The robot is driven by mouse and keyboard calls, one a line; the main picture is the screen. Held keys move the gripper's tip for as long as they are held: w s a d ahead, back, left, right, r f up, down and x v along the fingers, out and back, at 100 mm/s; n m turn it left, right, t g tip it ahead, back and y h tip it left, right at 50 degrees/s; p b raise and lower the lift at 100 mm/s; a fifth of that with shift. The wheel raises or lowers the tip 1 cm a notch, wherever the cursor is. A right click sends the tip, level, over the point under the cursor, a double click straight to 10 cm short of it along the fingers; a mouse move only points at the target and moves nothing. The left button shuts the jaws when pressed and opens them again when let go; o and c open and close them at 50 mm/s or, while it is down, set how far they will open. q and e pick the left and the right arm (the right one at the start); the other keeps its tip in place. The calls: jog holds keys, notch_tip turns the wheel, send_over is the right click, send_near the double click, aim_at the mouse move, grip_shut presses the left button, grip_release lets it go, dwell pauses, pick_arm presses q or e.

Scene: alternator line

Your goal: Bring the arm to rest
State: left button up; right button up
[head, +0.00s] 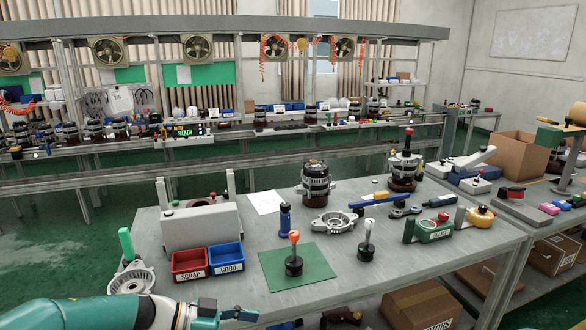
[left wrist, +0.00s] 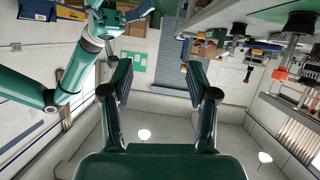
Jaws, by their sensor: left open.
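My left arm (head: 75,312) comes in low at the left of the head view, in front of the table's near edge. Its gripper (head: 245,315) is at the bottom edge, partly cut off. In the left wrist view the two fingers of my left gripper (left wrist: 157,75) stand wide apart with nothing between them. Another green arm of mine (left wrist: 75,75) shows at the left of that view. Its end (left wrist: 128,14) is at the top edge, too small and cut off to read its jaws. The right gripper does not show in the head view.
The grey table (head: 340,285) holds a red SCRAP bin (head: 190,275), a blue GOOD bin (head: 229,268) and a green mat (head: 315,262) with a red-knobbed tool (head: 294,262). An alternator (head: 316,180) stands further back. Cartons (head: 425,305) sit below the table.

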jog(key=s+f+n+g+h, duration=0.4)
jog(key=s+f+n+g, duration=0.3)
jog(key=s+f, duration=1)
pick_arm(q)
jog(key=s+d+f+n+t+y, duration=0.15)
jog(key=s+f+n, duration=0.25)
jog(key=f+n, duration=0.5)
jog(key=s+f+n+t+y, duration=0.2)
jog(key=s+f+n+y, duration=0.3)
jog(key=f, duration=0.9)
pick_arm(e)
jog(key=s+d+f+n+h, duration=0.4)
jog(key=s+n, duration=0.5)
pick_arm(q)
jog(key=s+a+f+n+g+y, duration=0.1)
jog(key=s+a+f+g, duration=0.1)
jog(key=s, duration=0.6)
jog(key=s+a+f+n+g+y, duration=0.1)
jog(key=s+a+f+g, duration=0.2)
jog(key=s+f, duration=0.3)
jog(key=shift+s+f+g+y, duration=0.15)
jog(key=shift+s+g+y, duration=0.25)
jog(key=shift+s, duration=0.7)
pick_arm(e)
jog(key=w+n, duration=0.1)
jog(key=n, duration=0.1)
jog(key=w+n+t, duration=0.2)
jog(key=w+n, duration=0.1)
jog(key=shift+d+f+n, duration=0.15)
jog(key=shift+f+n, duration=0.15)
